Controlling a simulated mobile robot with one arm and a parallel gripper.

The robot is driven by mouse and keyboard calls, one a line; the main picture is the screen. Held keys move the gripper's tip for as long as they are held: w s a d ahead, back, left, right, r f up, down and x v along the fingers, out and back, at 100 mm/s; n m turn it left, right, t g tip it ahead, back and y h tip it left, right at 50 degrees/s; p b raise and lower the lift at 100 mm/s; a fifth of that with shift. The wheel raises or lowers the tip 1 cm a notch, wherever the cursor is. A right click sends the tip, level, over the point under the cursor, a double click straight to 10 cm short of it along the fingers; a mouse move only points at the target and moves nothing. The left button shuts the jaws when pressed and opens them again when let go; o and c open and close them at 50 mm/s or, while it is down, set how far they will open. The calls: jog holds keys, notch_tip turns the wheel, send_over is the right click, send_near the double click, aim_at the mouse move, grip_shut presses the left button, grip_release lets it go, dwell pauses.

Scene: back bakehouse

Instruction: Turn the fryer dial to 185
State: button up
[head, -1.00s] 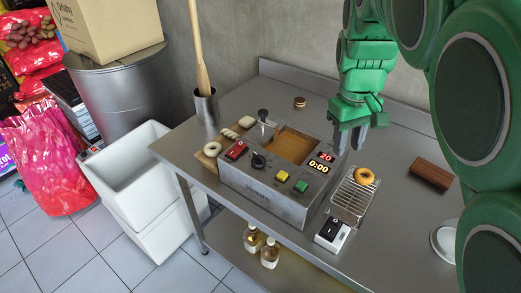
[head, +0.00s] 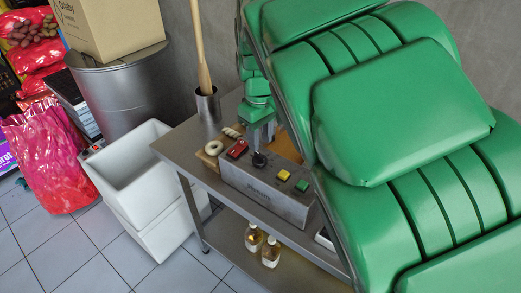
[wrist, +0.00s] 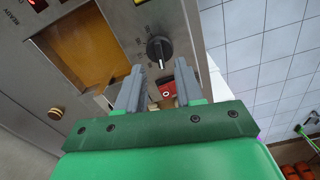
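The fryer dial (head: 260,160) is a round black knob on the sloped front panel of the steel fryer (head: 262,191). In the wrist view the dial (wrist: 159,48) lies ahead, near the fingertips, with scale marks beside it too small to read. My gripper (head: 261,141) is over the fryer's left part, just above and behind the dial in the head view. In the wrist view my gripper (wrist: 171,63) has its two grey fingers apart, with nothing held.
A red switch (head: 237,149) is left of the dial; yellow (head: 283,175) and green (head: 302,186) buttons are right. A board with doughnuts (head: 213,147) and a steel pot (head: 207,104) stand at left. The oil basin (wrist: 90,45) lies beside the dial in the wrist view.

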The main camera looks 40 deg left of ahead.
aim_at(260, 155)
jog(key=shift+f, duration=2.4)
jog(key=shift+c, duration=0.3)
grip_shut()
